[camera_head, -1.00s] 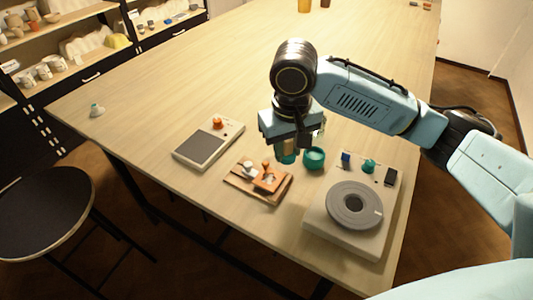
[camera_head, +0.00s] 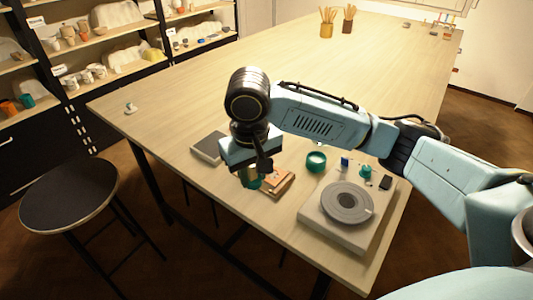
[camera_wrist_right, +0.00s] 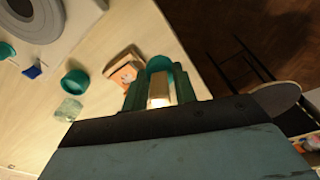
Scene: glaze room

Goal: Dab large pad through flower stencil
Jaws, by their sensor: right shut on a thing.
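My right gripper (camera_head: 250,177) is shut on a pad, which hangs below its jaws and is partly hidden by them. In the right wrist view the pad (camera_wrist_right: 159,86) shows a pale handle-like block between the teal fingers, with a teal round part beyond. The orange flower stencil (camera_head: 274,184) lies on a wooden board; the gripper covers its left part in the head view. The stencil also shows in the wrist view (camera_wrist_right: 125,73), beside the held pad. I cannot tell the pad's height above the table or whether it touches anything. My left gripper is out of view.
A teal cup (camera_head: 316,162) stands right of the stencil. A pale wheel unit with a grey disc (camera_head: 347,203) is near the table's right front edge. A stool (camera_head: 68,195) stands at left. The far table is mostly clear.

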